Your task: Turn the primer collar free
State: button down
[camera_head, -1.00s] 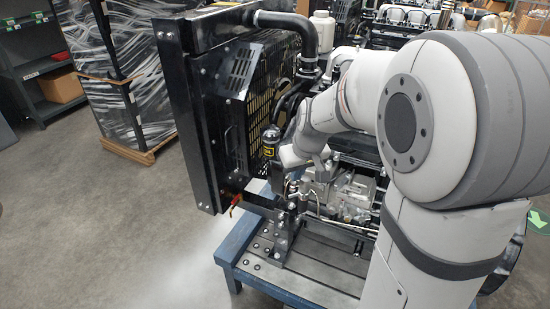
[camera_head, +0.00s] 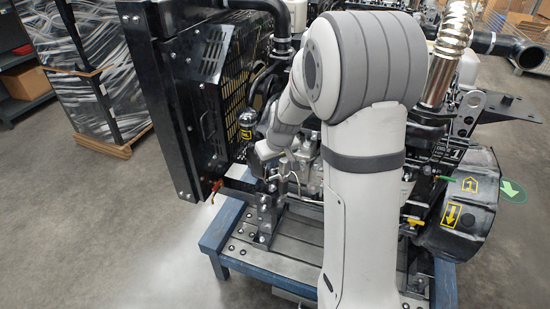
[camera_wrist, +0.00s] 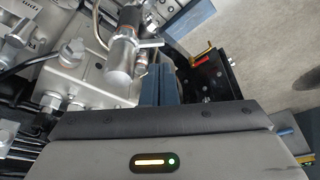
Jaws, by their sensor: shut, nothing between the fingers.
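In the wrist view a silver metal cylinder (camera_wrist: 124,55), which looks like the primer with its collar, stands out from the engine block, with a small lever-like piece at its side. My gripper (camera_wrist: 160,76) shows as dark bluish fingers just right of the cylinder; they are shut and empty. I cannot tell whether they touch it. In the head view my gripper (camera_head: 263,163) is low at the front of the engine, beside the radiator. The primer cannot be made out clearly there, as my arm covers much of that area.
The black radiator and fan guard (camera_head: 205,95) stand close left of my arm. A red-handled valve (camera_head: 215,190) hangs at the radiator's lower edge. The engine rests on a blue stand (camera_head: 222,228). Open floor lies left. A wrapped pallet (camera_head: 90,75) stands behind.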

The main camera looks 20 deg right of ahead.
aim_at(280, 175)
jog(key=x, duration=0.5)
jog(key=shift+w+f, duration=0.2)
jog(key=shift+f, duration=0.1)
